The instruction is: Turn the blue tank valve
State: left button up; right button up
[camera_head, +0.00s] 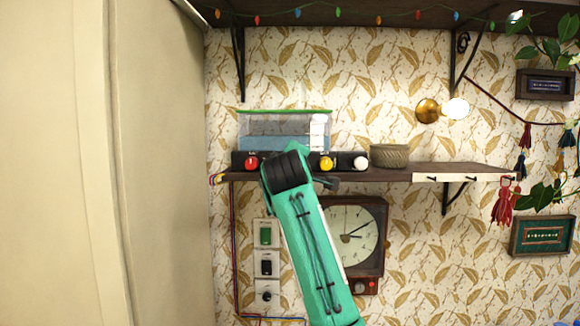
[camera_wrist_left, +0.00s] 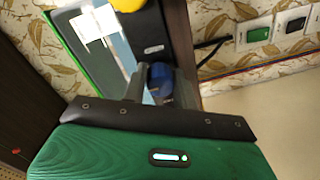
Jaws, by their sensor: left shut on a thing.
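The blue tank valve (camera_wrist_left: 160,74) shows in the left wrist view on the dark valve strip (camera_wrist_left: 152,35). My left gripper (camera_wrist_left: 161,92) is shut on it, with one finger on each side. In the head view my green left arm reaches up to the shelf and its black wrist hides the blue valve and the fingertips. The clear tank (camera_head: 262,128) with a green rim and blue contents stands on the shelf behind the strip. My right gripper is not in view.
A red valve (camera_head: 251,163) is left of my wrist; a yellow valve (camera_head: 327,163) and a white valve (camera_head: 361,163) are right of it. A woven bowl (camera_head: 389,155) stands on the shelf (camera_head: 460,170). A clock (camera_head: 365,240) and switches (camera_head: 266,264) are below.

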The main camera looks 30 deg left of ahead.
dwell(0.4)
pick_arm(q)
jog(key=o, duration=1)
jog(key=shift+c, duration=0.2)
jog(key=b+v, duration=0.6)
jog(key=v, duration=0.7)
jog(key=shift+s+d, duration=0.2)
jog(key=shift+s, duration=0.2)
jog(key=shift+r, duration=0.1)
